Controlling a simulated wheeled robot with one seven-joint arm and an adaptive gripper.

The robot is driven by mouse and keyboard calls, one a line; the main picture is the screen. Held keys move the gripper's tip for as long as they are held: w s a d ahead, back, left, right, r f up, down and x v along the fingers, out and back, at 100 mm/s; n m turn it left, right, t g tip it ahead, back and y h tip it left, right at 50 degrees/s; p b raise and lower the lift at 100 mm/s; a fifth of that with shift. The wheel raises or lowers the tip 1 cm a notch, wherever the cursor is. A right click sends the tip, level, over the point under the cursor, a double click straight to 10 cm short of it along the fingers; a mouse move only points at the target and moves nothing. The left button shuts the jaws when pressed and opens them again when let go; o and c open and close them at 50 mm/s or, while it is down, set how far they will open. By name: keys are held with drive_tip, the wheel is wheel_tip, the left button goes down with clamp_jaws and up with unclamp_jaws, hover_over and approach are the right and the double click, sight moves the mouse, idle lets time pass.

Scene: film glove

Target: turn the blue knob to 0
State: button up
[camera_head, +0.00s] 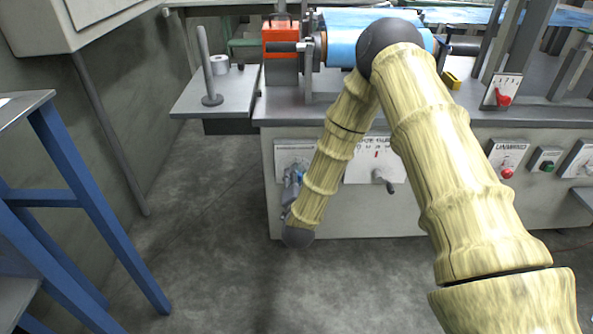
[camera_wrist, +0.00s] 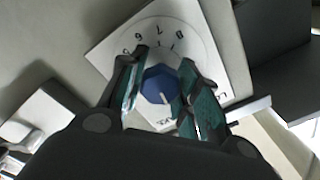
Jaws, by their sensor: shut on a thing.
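The blue knob (camera_wrist: 160,86) sits on a round white dial on a pale square plate (camera_wrist: 112,40) in the wrist view. A white mark on the knob points toward the lower part of the picture. Digits such as 6, 7 and 8 show along the dial's upper arc; the lower scale is largely hidden by my fingers. My gripper (camera_wrist: 163,72) has its green-padded fingers on either side of the knob, shut on it. In the head view, my gripper (camera_head: 293,184) is at the left dial plate (camera_head: 291,149) on the machine's front; the knob is hidden there.
A second dial with a grey handle (camera_head: 383,179) is just right of my forearm. Red (camera_head: 507,174) and green (camera_head: 547,166) controls are farther right. A small side table (camera_head: 190,103) and a blue-legged frame (camera_head: 95,195) stand left. The floor between is clear.

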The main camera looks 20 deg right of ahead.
drive_tip(key=shift+n+p, duration=0.7)
drive_tip(key=shift+n, duration=0.3)
drive_tip(key=o, duration=1)
drive_tip(key=v, duration=1.2)
